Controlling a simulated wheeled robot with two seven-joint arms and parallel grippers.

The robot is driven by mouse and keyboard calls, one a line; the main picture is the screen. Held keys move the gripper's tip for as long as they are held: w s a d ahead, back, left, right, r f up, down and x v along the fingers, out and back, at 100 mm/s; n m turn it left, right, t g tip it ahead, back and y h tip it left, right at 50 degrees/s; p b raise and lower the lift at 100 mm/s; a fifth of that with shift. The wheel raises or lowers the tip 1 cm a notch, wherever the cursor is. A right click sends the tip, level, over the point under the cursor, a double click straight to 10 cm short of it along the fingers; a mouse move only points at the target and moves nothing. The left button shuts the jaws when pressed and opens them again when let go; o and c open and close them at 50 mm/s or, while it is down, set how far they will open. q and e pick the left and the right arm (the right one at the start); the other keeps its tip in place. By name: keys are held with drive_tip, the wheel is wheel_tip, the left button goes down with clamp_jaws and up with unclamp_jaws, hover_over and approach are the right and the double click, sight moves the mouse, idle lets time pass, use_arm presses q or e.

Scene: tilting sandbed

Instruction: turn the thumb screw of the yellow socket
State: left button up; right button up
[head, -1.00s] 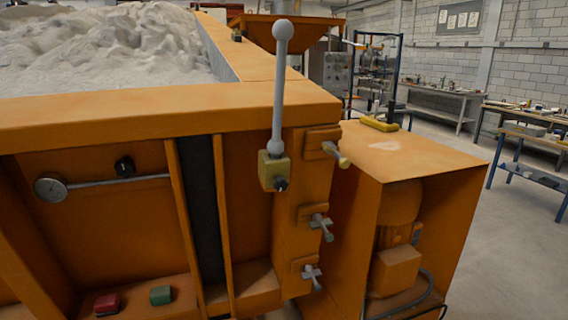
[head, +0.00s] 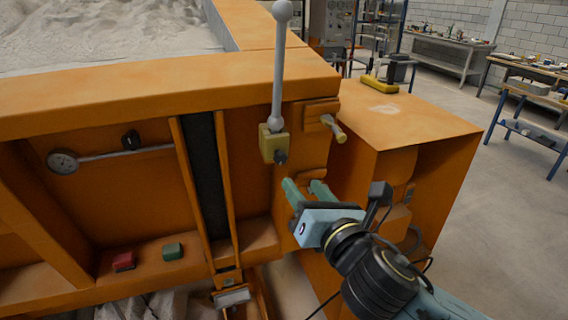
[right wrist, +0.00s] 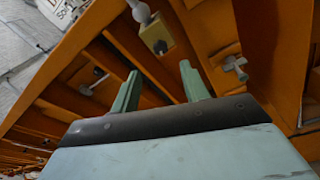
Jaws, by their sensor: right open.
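The yellow socket (head: 272,143) is a small block on the front of the orange sandbed frame. Its dark thumb screw (head: 281,157) sticks out at the lower right of the block. A grey rod (head: 278,70) with ball ends stands upright on the socket. My right gripper (head: 304,187) is open and empty, below and slightly right of the thumb screw, apart from it. In the right wrist view the socket (right wrist: 155,33) and its dark screw (right wrist: 160,47) show beyond and between the open fingers (right wrist: 160,72). My left gripper is not in view.
An orange cabinet (head: 420,125) stands at the right.

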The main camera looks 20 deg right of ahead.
sight(282, 159)
drive_tip(key=w, duration=0.3)
drive_tip(key=w+p, duration=0.1)
drive_tip(key=w, duration=0.3)
drive_tip(key=w+a, duration=0.1)
drive_tip(key=w, duration=0.2)
drive_tip(key=shift+w+p, duration=0.15)
drive_tip(key=shift+p, duration=0.25)
drive_tip(key=c, duration=0.9)
